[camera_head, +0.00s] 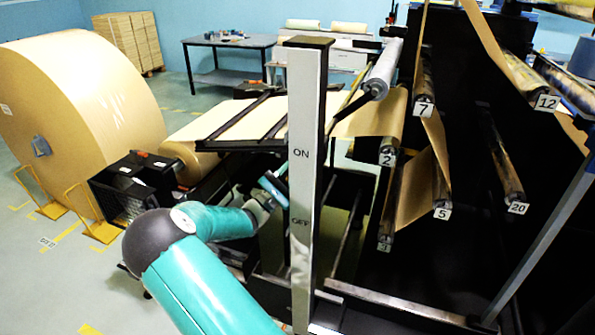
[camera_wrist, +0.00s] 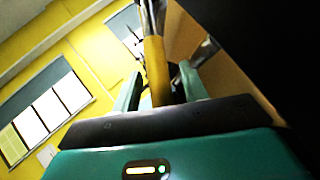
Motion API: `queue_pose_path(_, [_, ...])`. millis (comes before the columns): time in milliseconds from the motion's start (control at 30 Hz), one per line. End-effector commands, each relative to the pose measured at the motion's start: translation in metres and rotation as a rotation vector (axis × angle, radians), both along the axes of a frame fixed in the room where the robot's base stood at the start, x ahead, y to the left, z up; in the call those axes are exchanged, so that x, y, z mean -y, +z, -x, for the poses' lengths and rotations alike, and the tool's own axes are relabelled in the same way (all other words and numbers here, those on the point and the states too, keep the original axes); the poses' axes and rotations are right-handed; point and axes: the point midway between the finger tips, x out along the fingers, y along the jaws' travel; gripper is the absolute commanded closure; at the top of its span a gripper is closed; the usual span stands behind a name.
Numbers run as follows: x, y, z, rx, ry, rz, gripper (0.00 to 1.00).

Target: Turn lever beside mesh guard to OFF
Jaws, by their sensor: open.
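In the wrist view my gripper (camera_wrist: 160,82) is open, with one teal finger on each side of a yellow bar (camera_wrist: 154,62) that looks like the lever handle. I cannot tell whether the fingers touch it. The lever is not clear in the head view. A black mesh guard (camera_head: 122,203) stands left of my gripper.
A large kraft roll (camera_head: 80,95) stands at the left, with yellow stands (camera_head: 88,208) by it. Numbered rollers (camera_head: 505,165) and dark machine frames fill the right. A table (camera_head: 228,42) is at the back. Open floor lies at the lower left.

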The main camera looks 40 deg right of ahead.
Motion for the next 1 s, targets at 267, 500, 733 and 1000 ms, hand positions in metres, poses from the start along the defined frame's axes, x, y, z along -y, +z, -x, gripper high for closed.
queue_pose_path(267, [-0.025, -0.015, -0.003, -0.002, 0.003, 0.001, 0.57])
queue_pose_path(500, [-0.070, -0.044, -0.006, -0.002, 0.003, 0.000, 0.57])
queue_pose_path(733, [-0.105, -0.066, -0.009, -0.001, 0.003, 0.000, 0.57])
queue_pose_path(1000, [-0.117, -0.074, -0.009, 0.000, 0.000, 0.000, 0.57])
